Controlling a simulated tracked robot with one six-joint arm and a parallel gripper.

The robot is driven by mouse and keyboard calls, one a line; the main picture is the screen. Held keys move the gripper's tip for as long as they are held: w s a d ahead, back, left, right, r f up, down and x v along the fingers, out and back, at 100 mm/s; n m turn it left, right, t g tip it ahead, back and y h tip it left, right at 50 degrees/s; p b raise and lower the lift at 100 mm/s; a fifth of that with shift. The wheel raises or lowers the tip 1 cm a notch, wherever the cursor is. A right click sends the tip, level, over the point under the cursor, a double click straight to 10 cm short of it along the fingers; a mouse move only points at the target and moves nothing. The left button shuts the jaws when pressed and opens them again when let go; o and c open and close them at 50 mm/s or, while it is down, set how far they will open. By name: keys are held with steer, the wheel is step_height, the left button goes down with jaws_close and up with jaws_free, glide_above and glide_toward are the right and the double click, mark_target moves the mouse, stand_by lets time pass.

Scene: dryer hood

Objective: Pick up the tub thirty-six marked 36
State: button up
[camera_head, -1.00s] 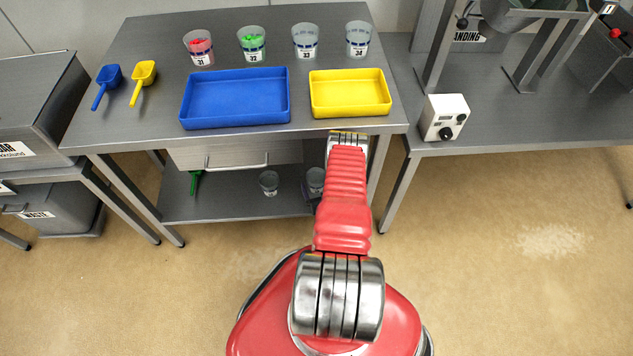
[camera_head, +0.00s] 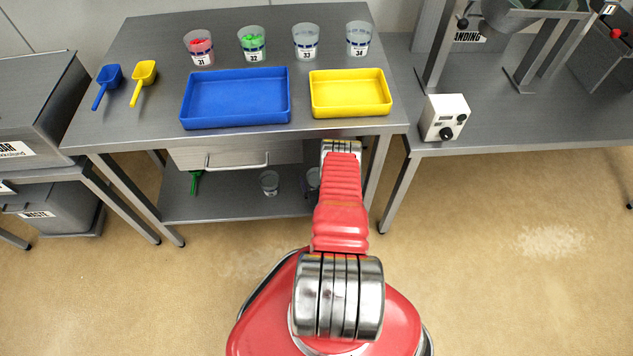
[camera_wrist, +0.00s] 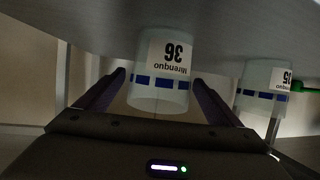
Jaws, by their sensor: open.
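The tub marked 36 (camera_wrist: 160,85) is a translucent tub with a white label and a blue dashed band. In the wrist view it appears upside down, between the two fingers of my gripper (camera_wrist: 156,88). The fingers are open, one on each side of it, and I cannot tell whether either touches it. In the head view a tub on the lower shelf (camera_head: 313,178) is mostly hidden behind my arm, and its number cannot be read. My gripper's fingers are hidden in the head view.
The tub marked 35 (camera_wrist: 263,88) stands beside tub 36 and shows also on the lower shelf (camera_head: 269,183). The tabletop and drawer (camera_head: 235,155) are above the shelf. Trays and tubs 31 to 34 stand on top.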

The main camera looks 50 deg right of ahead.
mark_target(314, 169)
steer(key=shift+c, duration=0.7)
steer(key=c, duration=1)
steer(key=shift+r, duration=0.15)
steer(key=shift+r, duration=1.75)
steer(key=s+a, duration=1.1)
steer(key=s, duration=0.3)
steer(key=shift+f, duration=0.15)
steer(key=shift+s, duration=0.1)
